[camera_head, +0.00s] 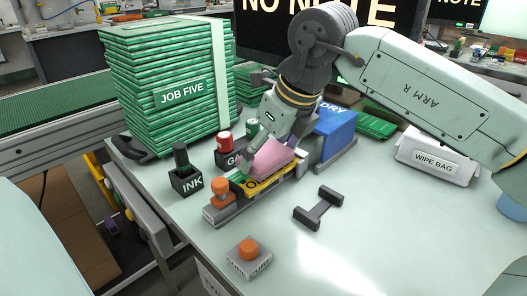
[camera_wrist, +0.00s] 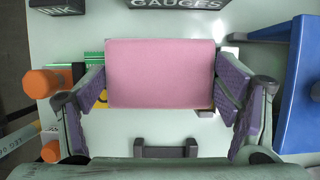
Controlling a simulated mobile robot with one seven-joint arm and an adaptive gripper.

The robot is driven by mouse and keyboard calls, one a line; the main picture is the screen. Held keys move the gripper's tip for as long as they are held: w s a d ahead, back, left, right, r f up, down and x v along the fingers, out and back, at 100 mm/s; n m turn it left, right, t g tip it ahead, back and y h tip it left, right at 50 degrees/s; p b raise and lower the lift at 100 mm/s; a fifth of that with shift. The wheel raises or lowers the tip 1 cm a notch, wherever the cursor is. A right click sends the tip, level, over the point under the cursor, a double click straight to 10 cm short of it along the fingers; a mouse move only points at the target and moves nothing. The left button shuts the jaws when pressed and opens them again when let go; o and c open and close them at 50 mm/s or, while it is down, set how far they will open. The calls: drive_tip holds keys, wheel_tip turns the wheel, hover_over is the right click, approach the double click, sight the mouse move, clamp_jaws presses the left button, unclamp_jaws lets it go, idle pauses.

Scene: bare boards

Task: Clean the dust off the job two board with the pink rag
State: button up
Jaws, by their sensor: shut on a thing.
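The pink rag (camera_head: 274,163) is a thick pink block held between the two fingers of my gripper (camera_head: 270,150). In the wrist view the rag (camera_wrist: 160,74) spans the gap between the purple-padded fingers. Below it is a yellow-and-grey fixture (camera_head: 272,184) with a green board (camera_head: 239,177) showing at its left end. A green strip of this board (camera_wrist: 92,58) shows left of the rag in the wrist view. The rag hides most of the board, so no job label or dust can be read. I cannot tell whether the rag touches the board.
An orange-knobbed clamp (camera_head: 221,190) stands at the fixture's left end. An ink pot (camera_head: 186,182) and a gauges holder (camera_head: 230,158) stand behind it. A blue DRY bin (camera_head: 335,135) is to the right. A black H-shaped stand (camera_head: 318,208) and CURE button box (camera_head: 249,257) lie in front.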

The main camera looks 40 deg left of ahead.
drive_tip(key=shift+w+r, duration=0.15)
drive_tip(key=shift+w, duration=0.05)
idle(0.3)
drive_tip(key=shift+s+a, duration=0.1)
drive_tip(key=shift+s, duration=1.25)
drive_tip(key=shift+b, duration=0.4)
drive_tip(key=shift+w+p, duration=0.3)
drive_tip(key=shift+w, duration=1)
